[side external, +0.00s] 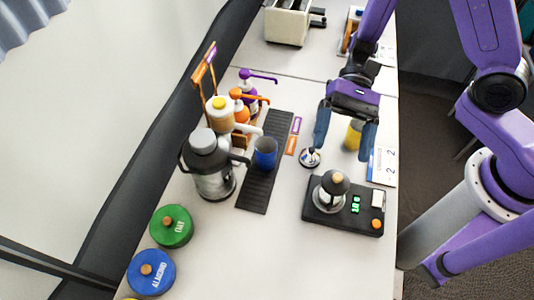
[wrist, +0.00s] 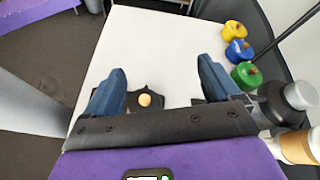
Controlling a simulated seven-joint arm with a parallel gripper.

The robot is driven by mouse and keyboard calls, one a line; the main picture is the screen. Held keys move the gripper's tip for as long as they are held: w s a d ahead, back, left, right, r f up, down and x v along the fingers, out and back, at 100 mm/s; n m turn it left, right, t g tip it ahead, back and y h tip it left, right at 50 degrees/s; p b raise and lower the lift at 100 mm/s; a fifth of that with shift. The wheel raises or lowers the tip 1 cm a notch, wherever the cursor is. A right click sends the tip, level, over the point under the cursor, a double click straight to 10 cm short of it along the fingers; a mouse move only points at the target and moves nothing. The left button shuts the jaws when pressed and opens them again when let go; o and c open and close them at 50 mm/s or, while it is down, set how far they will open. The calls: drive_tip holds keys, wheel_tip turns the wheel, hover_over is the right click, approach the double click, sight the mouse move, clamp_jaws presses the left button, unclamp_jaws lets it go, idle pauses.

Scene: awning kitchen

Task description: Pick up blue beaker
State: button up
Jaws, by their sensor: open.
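The blue beaker (side external: 265,153) stands upright on the long black mat (side external: 283,125), beside the grey-lidded metal flask (side external: 212,165). The beaker is not visible in the wrist view. My gripper (side external: 344,148) is open and empty, to the right of the beaker and apart from it, behind the scale in the side view. Its two blue fingers also show in the wrist view (wrist: 162,70), spread wide. A yellow cup (side external: 353,135) shows between the fingers in the side view, partly hidden by one finger; no yellow cup shows between them in the wrist view.
A small kettle (side external: 332,190) stands on the black scale (side external: 349,216). Pump bottles and a cream container (side external: 219,115) stand behind the beaker. Green (side external: 171,227) and blue (side external: 152,271) canisters are at the front left. The front middle of the counter is clear.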

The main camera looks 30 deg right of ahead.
drive_tip(key=w+a+f+m+t+y, duration=0.4)
drive_tip(key=w+f+m+t+y, duration=0.15)
drive_tip(key=w+m, duration=0.3)
drive_tip(key=m+t+h, duration=0.2)
drive_tip(key=m+t, duration=0.6)
drive_tip(key=m, duration=0.1)
approach(267, 149)
drive_tip(key=s+a+r, duration=0.1)
drive_tip(key=a+r, duration=0.1)
drive_tip(key=a, duration=0.1)
drive_tip(key=shift+n, duration=0.25)
drive_tip(key=shift+r+x, duration=0.15)
drive_tip(key=shift+x, duration=1.75)
drive_tip(key=shift+r+x, duration=0.1)
drive_tip(key=shift+x, duration=1.8)
drive_tip(key=shift+s+a, duration=0.15)
drive_tip(key=c, duration=1.1)
